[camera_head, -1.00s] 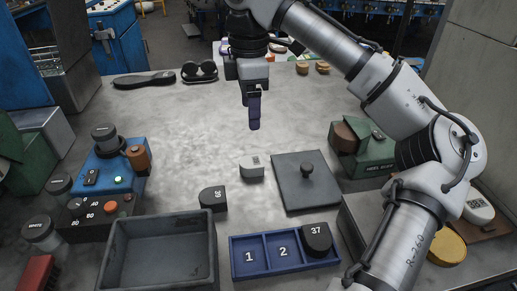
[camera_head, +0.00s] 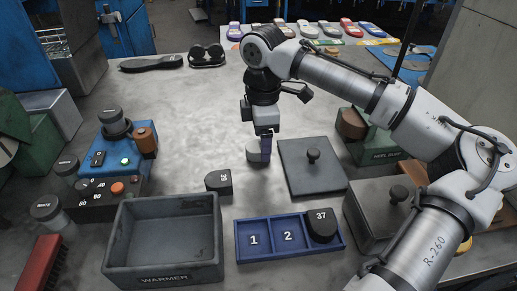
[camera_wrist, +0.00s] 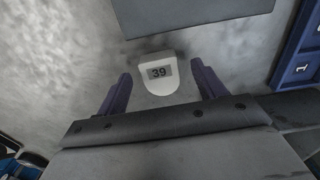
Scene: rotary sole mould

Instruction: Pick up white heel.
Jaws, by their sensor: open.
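The white heel (camera_head: 253,151) stands on the grey table, partly hidden behind my gripper in the head view. In the wrist view the white heel (camera_wrist: 160,76) shows a dark label reading 39 on its top. My gripper (camera_head: 261,153) points down at the heel. In the wrist view my gripper (camera_wrist: 160,88) is open, with one blue finger on each side of the heel and a gap between each finger and it. Whether the fingertips reach down beside the heel is hard to tell.
A dark flat plate with a knob (camera_head: 312,168) lies right of the heel. A dark heel (camera_head: 218,181) is at front left. A blue numbered tray (camera_head: 245,256) holds a dark heel marked 37 (camera_head: 320,225). A grey WARMER bin (camera_head: 125,245) stands at front left.

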